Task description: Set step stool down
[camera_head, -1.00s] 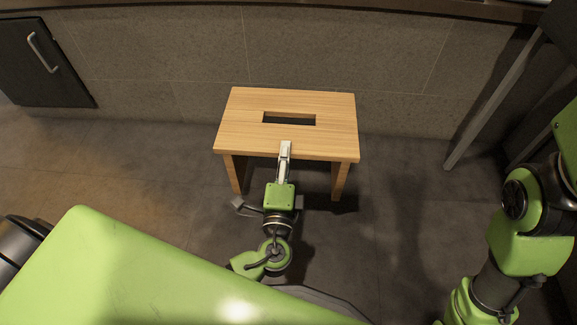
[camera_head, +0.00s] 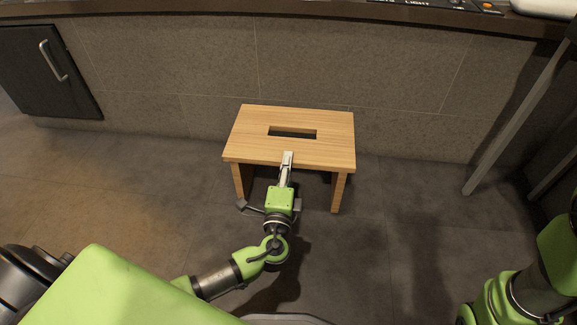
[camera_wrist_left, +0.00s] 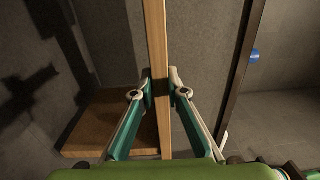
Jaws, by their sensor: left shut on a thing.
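The step stool (camera_head: 245,147) is light wood with a slot in its flat top, and it stands upright in front of the tiled wall in the head view. My left gripper (camera_head: 287,158) is shut on the middle of the near edge of its top. In the left wrist view the stool top (camera_wrist_left: 157,40) shows edge-on between the fingers (camera_wrist_left: 160,90), with another wooden part of the stool (camera_wrist_left: 108,118) beyond it. I cannot tell whether the feet touch the floor. My right gripper is out of view.
The dark tiled floor (camera_head: 120,190) is open to both sides of the stool. A dark cabinet door (camera_head: 45,70) is at the left. A slanted metal leg (camera_head: 515,120) stands at the right. The counter (camera_head: 300,12) runs along the top.

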